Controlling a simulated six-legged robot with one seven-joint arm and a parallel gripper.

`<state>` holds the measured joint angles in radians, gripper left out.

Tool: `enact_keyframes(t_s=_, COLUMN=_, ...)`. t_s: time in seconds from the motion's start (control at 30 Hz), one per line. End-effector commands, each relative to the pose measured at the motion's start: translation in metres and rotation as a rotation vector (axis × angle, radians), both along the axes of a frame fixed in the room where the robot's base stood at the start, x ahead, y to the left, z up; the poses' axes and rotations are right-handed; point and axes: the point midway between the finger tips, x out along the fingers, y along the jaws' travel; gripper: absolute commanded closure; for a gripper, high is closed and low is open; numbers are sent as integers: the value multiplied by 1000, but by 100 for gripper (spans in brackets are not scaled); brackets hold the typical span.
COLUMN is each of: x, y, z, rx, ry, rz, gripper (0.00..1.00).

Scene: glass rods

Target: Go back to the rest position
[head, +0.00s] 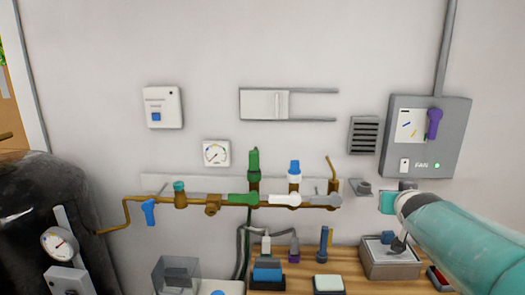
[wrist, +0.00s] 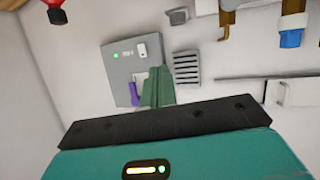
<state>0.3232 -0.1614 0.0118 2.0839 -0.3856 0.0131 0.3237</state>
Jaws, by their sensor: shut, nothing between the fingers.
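My arm reaches in from the lower right of the head view. Its teal end with my gripper (head: 388,203) is in front of the wall, below the grey fan box (head: 452,112) and left of my forearm. In the wrist view the fingers of my gripper (wrist: 157,88) are together, with nothing seen between them. There the picture is turned over, and the fingers overlap the fan box (wrist: 122,68) with its purple handle. No contact with the wall or the box can be made out.
A brown pipe (head: 110,230) with coloured valves runs along the wall. A wooden bench (head: 345,262) below bears a grey box with a lever (head: 390,262) and several small items. A dark tank (head: 35,190) stands at left. The upper wall is mostly free.

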Motion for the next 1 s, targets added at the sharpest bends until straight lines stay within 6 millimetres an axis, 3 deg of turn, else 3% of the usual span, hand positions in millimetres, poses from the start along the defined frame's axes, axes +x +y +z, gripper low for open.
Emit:
enact_keyframes(t_s=0.03, x=-22, y=21, z=-4, rx=13, ry=51, rz=6, gripper=100)
enact_keyframes(t_s=0.3, x=-148, y=110, z=-60, rx=97, ry=397, rz=93, gripper=100)
enact_keyframes(t_s=0.5, x=-235, y=158, z=-102, rx=148, ry=620, rz=211, gripper=100)
enact_keyframes(t_s=0.67, x=-264, y=172, z=-116, rx=163, ry=697, rz=259, gripper=100)
enact_keyframes(t_s=1.0, x=-265, y=172, z=-116, rx=164, ry=702, rz=260, gripper=100)
